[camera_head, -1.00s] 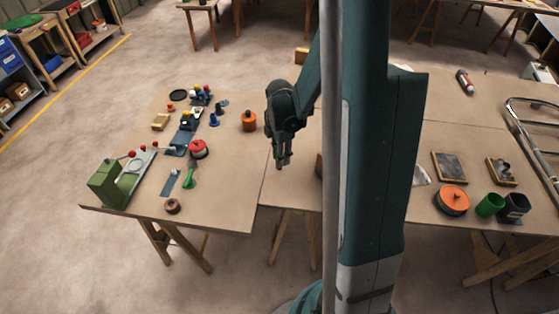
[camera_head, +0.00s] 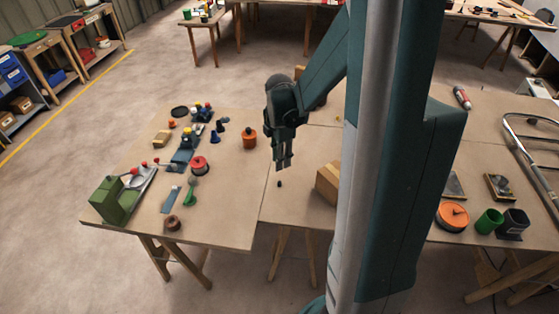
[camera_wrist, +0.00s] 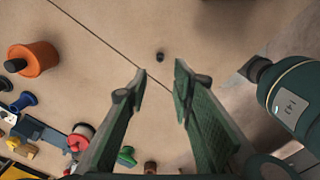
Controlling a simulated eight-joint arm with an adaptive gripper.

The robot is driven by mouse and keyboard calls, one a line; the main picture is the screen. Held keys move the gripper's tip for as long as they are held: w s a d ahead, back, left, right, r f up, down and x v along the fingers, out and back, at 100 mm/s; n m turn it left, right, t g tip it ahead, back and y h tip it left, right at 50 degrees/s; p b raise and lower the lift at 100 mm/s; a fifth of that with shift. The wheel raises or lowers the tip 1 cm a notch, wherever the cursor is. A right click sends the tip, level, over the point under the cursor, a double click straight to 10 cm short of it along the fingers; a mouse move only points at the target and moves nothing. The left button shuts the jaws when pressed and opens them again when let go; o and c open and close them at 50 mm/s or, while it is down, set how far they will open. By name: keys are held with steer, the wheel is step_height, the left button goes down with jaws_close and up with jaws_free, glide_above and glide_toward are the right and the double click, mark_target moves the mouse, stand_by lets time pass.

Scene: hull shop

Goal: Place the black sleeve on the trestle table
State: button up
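A small black piece, which I take to be the black sleeve (camera_head: 280,184), rests on the tan top of the trestle table (camera_head: 300,205), just right of the seam between two boards. My gripper (camera_head: 283,165) is above it, pointing down. In the wrist view the black sleeve (camera_wrist: 160,56) lies beyond the fingertips, apart from them. There my gripper (camera_wrist: 160,72) is open, with nothing between its two fingers. Whether the sleeve stands upright or lies on its side is too small to tell.
A wooden block (camera_head: 327,184) stands right of the sleeve, partly behind my column. An orange spool (camera_head: 249,139) is to the left, with a green machine (camera_head: 112,200) and several small parts further left. The board around the sleeve is clear.

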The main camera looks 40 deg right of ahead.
stand_by(0.6)
steer(key=s+a+r+m+t, duration=0.3)
steer(key=s+a+r+m, duration=0.4)
steer(key=a, duration=0.4)
steer(key=s+a+r+m+t, duration=0.4)
steer(key=s+a+r+m, duration=0.3)
steer(key=a+r, duration=0.5)
steer(key=shift+a+r+m, duration=0.15)
steer(key=shift+r+m, duration=0.15)
steer(key=shift+m, duration=1.1)
steer(key=shift+o, duration=0.5)
steer(key=shift+s, duration=0.1)
